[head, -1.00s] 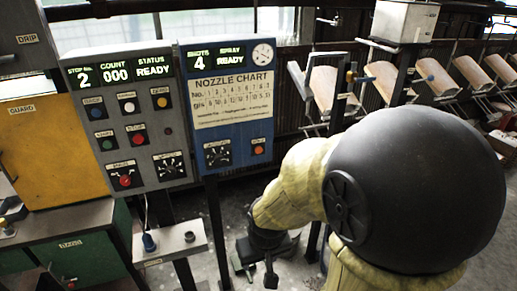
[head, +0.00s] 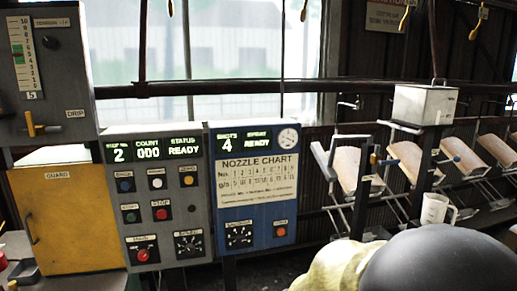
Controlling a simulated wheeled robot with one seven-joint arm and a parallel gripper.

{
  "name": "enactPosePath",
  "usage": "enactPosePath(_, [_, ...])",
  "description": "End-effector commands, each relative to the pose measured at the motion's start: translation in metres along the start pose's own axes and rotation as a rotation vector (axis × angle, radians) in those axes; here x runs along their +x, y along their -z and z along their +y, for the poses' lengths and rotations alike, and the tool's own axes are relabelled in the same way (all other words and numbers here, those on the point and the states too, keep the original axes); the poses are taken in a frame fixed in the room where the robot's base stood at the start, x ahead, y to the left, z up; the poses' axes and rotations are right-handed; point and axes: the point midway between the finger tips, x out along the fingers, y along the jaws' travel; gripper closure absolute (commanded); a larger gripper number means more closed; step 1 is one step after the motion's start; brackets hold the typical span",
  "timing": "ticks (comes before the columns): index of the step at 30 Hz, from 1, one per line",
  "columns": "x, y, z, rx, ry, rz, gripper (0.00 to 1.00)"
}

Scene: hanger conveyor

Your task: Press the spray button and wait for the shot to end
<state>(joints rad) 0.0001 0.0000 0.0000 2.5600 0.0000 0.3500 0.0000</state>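The blue spray panel (head: 257,190) stands right of the grey control panel. Its display (head: 243,140) reads SHOTS 4 and SPRAY READY. Below its nozzle chart are a dial (head: 239,235) and an orange-red button (head: 280,231); the button's small label is too blurred to read, and nothing touches it. The grey panel (head: 157,205) shows stop 2, count 000, status READY. My gripper is outside the picture; only my arm's yellow and black links show at the bottom right, below and right of the blue panel.
A yellow guard (head: 70,220) is at the left under a grey tension box (head: 45,75). To the right, wooden seats (head: 350,170) hang in a row. A metal box (head: 425,105) sits on a post, with a white jug (head: 434,208) below it.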

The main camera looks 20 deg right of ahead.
Motion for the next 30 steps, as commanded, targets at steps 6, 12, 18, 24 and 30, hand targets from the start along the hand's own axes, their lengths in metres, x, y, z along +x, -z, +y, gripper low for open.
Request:
enactPosePath(6, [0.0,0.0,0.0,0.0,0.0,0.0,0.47])
enactPosePath(12, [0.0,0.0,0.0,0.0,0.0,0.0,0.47])
enactPosePath(18, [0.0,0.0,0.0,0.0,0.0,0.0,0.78])
enactPosePath(24, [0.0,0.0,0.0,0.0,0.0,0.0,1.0])
enactPosePath(30, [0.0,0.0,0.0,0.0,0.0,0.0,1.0])
